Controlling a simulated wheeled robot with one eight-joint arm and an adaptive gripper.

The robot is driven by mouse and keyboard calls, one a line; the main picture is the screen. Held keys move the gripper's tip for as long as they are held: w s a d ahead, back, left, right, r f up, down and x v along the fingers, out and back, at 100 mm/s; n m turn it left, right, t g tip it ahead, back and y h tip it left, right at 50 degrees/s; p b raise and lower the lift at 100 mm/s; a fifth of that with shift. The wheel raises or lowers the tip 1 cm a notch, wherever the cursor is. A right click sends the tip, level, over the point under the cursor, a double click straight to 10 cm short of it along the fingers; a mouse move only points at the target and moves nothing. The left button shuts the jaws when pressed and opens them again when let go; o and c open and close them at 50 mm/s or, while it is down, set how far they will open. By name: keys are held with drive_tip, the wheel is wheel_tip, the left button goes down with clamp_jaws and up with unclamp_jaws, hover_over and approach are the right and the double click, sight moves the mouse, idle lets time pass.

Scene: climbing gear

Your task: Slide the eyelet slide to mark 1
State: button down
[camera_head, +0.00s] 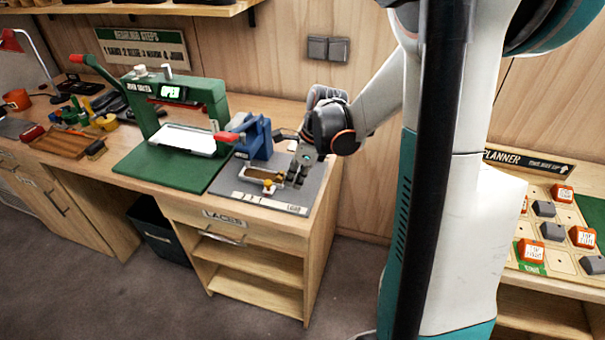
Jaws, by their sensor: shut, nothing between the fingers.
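A grey base plate (222,187) lies on the bench below the blue press (257,138). On it sits a small slide with a yellow knob (268,184), which I take to be the eyelet slide. A strip of pale mark labels (262,202) runs along the plate's front edge. Its lettering is too small to read surely, so I cannot tell which mark the slide is at. My gripper (293,182) points down just right of the yellow knob, its fingers shut and empty. I cannot tell whether it touches the slide.
A green press (165,110) with an open sign and red handle stands left of the plate. A wooden tray (70,143) and tools lie farther left. A planner board with orange and grey blocks (552,231) is at the right. Drawers and shelves are below the bench.

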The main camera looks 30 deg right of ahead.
sight(273, 190)
drive_tip(key=shift+w+a+f+b, duration=0.15)
drive_tip(key=shift+w+a+b, duration=0.2)
drive_tip(key=shift+w+a, duration=0.7)
drive_tip(key=shift+a, duration=0.1)
drive_tip(key=shift+w+a, duration=0.65)
drive_tip(key=shift+a, duration=0.05)
drive_tip(key=shift+f, duration=0.1)
drive_tip(key=shift+s+d, duration=0.1)
drive_tip(key=shift+d, duration=0.05)
